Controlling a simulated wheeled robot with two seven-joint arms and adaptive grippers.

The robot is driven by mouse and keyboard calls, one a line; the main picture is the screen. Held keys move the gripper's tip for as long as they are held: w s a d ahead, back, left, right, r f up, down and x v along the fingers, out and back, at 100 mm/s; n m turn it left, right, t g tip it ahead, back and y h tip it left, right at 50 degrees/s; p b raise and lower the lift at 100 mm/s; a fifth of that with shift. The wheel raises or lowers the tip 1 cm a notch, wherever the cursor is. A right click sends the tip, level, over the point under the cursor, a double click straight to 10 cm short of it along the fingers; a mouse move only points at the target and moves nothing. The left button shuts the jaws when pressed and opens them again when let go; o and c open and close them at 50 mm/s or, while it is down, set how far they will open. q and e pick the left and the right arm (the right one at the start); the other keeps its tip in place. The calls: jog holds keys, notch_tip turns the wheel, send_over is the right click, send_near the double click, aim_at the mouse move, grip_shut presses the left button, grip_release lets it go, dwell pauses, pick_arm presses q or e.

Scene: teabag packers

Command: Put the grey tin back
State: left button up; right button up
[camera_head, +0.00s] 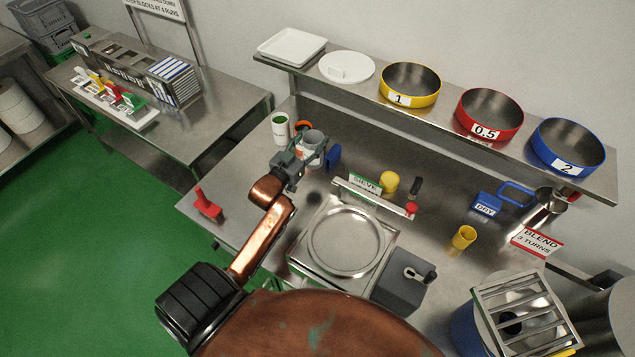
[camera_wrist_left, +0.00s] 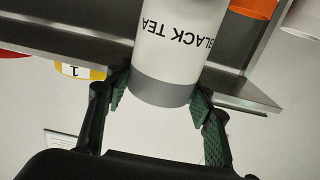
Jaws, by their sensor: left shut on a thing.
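The grey tin (camera_head: 313,141) is at the back left of the steel work table in the head view. The left wrist view shows it large as a white tin (camera_wrist_left: 170,45) with a grey band and the words BLACK TEA, upside down in that picture. My left gripper (camera_head: 304,157) is shut on it, with green-padded fingers (camera_wrist_left: 160,97) on either side of the grey band. I cannot tell whether the tin touches the table. A white and green tin (camera_head: 280,129) stands to its left. An orange-rimmed thing (camera_head: 302,126) is just behind it. My right gripper is not in view.
A blue paddle-shaped thing (camera_head: 333,157) is close right of the tin. A SIEVE sign (camera_head: 365,184), a yellow cup (camera_head: 389,182) and a steel pan (camera_head: 346,242) are further right. A red object (camera_head: 208,204) lies front left. A shelf (camera_head: 450,125) with coloured bowls runs behind.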

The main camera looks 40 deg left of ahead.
aim_at(314, 161)
pick_arm(q)
jog(key=shift+w+f+b, duration=0.2)
jog(key=shift+f+b, duration=0.2)
jog(key=shift+f, duration=0.6)
notch_tip(314, 161, down, 10)
jog(key=shift+r+b, duration=0.2)
jog(key=shift+b, duration=0.1)
jog(key=o, duration=1.5)
jog(key=shift+f, duration=0.1)
jog(key=s, duration=0.4)
jog(key=s+d, duration=0.1)
jog(key=s, duration=0.7)
jog(key=shift+d, duration=0.2)
